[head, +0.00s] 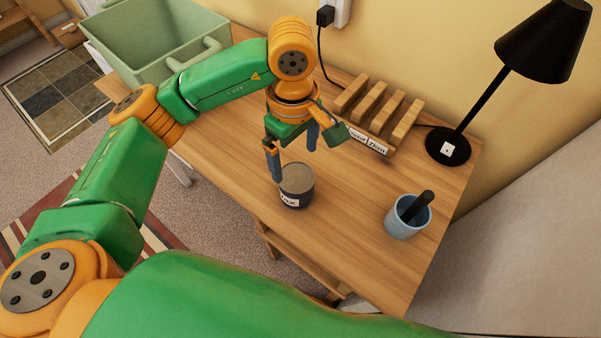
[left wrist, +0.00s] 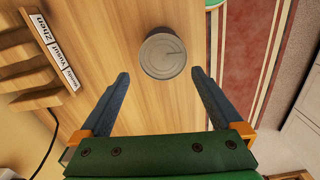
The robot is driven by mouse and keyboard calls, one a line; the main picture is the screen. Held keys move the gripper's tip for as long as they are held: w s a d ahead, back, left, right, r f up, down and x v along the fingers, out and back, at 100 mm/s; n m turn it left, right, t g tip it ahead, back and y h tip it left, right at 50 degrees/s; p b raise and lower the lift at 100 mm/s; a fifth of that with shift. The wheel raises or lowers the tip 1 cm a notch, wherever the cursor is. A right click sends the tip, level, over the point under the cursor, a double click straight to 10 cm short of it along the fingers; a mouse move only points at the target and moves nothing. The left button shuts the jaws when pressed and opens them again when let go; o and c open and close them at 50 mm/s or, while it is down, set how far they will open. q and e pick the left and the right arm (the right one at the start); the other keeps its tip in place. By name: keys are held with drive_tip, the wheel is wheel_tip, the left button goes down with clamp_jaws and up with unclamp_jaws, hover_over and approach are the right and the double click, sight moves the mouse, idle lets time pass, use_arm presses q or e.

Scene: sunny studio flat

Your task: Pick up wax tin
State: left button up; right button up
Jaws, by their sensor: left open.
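The wax tin (head: 297,187) is a short dark cylinder with a grey lid and a white label, upright on the wooden table (head: 345,217). In the left wrist view the tin's round lid (left wrist: 162,56) shows just beyond and between the fingertips. My left gripper (head: 293,163) is open and empty above the tin, pointing down; it also shows in the left wrist view (left wrist: 160,75). Its blue fingers stand apart, one to each side of the lid, and do not appear to touch it. My right gripper is not in view.
A blue cup (head: 401,221) with a dark stick stands right of the tin. A wooden rack (head: 378,115) with name labels and a black lamp (head: 448,146) stand along the wall. A green bin (head: 150,45) is at the back left. The table around the tin is clear.

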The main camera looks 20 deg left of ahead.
sight(297, 188)
use_arm(q)
drive_tip(key=f, duration=0.3)
drive_tip(key=f+p, duration=0.1)
drive_tip(key=f, duration=0.3)
drive_tip(key=f+p, duration=0.1)
drive_tip(key=f, duration=0.3)
drive_tip(key=shift+s+d+f, duration=0.15)
drive_tip(key=shift+s+d, duration=0.1)
drive_tip(key=shift+s, duration=0.15)
clamp_jaws()
